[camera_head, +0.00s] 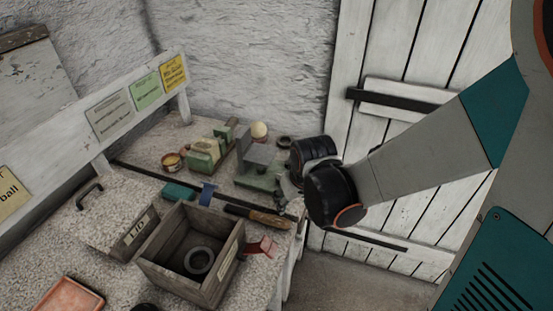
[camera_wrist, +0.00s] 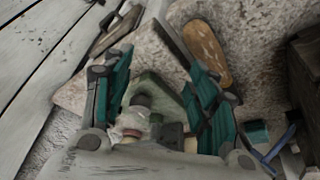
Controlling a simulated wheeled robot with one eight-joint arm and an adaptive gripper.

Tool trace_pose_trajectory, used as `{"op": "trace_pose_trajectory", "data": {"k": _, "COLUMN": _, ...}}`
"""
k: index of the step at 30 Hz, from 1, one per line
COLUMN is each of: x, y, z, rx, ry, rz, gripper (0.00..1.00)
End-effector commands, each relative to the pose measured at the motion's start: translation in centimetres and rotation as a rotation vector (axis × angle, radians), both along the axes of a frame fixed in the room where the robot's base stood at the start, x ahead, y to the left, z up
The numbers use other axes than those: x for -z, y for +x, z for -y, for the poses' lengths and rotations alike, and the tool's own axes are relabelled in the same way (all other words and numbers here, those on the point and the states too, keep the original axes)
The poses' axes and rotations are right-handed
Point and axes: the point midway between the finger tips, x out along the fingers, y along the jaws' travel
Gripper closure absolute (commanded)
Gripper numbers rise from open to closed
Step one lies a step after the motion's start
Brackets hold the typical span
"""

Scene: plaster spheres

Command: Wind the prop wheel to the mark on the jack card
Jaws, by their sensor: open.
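My gripper (camera_wrist: 158,68) is open, its two teal fingers spread on either side of a green stand (camera_wrist: 150,90) in the wrist view. A small pale and reddish part (camera_wrist: 133,122) on the stand shows between the fingers, near the palm; I cannot tell whether it is the prop wheel. In the head view the green stand (camera_head: 258,181) is at the right of the bench, beside a grey block with a pale ball (camera_head: 259,130). My wrist partly hides that area. Yellow (camera_head: 173,73), green (camera_head: 148,91) and grey (camera_head: 110,114) cards hang on the back board; which is the jack card is unreadable.
A wooden box (camera_head: 232,262) holding a grey ring (camera_head: 199,262) stands in front, with a lid (camera_head: 139,227) at its left. A wooden-handled tool (camera_head: 257,215) lies beyond the box; its handle (camera_wrist: 205,52) shows near my right finger. A green-cream device (camera_head: 205,154) stands further back.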

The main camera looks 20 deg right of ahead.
Motion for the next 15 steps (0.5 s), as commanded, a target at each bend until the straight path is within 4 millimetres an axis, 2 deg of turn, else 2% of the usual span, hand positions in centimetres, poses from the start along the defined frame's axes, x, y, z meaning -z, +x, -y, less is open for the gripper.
{"op": "trace_pose_trajectory", "data": {"k": 8, "x": -3.3, "y": 5.0, "z": 1.7, "rx": -0.484, "ry": -0.024, "rz": -0.111, "gripper": 0.47}}
{"op": "trace_pose_trajectory", "data": {"k": 15, "x": -7.0, "y": 8.9, "z": 3.8, "rx": -0.969, "ry": 0.009, "rz": -0.107, "gripper": 0.47}}
